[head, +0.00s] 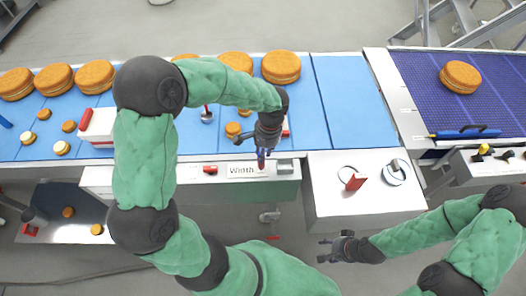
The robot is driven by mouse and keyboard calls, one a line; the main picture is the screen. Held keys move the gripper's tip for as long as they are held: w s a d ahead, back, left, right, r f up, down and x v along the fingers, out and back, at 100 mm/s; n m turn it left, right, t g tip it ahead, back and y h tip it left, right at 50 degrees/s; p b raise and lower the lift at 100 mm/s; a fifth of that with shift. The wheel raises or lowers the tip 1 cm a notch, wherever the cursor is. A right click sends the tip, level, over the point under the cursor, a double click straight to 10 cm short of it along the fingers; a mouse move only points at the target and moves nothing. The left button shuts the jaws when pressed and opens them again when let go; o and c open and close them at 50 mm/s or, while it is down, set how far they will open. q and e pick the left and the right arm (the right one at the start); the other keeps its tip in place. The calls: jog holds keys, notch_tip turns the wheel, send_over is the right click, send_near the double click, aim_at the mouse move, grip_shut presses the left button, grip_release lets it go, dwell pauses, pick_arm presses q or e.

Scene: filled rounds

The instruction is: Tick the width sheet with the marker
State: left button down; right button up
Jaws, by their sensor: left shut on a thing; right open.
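The width sheet (240,171) is a small white label reading "Width" on the pale front panel below the blue conveyor. My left gripper (262,150) is above the right end of this sheet, pointing down, and is shut on the marker (261,162). Only a short blue and red part of the marker shows below the fingers. Its tip is close to the sheet's right end; I cannot tell whether it touches. My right gripper (327,248) is open and empty, low in front of the white side box.
Large round filled cakes (281,67) line the far side of the blue belt (345,95). A red item (210,170) and a grey block (285,167) flank the sheet. The white box (365,205) carries a red piece (355,182). A purple conveyor (425,90) is at right.

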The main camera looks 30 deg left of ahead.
pick_arm(q)
jog(key=shift+s+f+b, duration=0.1)
jog(key=shift+f+b, duration=0.2)
jog(key=shift+f, duration=0.2)
dwell(1.3)
jog(key=shift+r+p, duration=2.7)
jog(key=shift+r, duration=0.85)
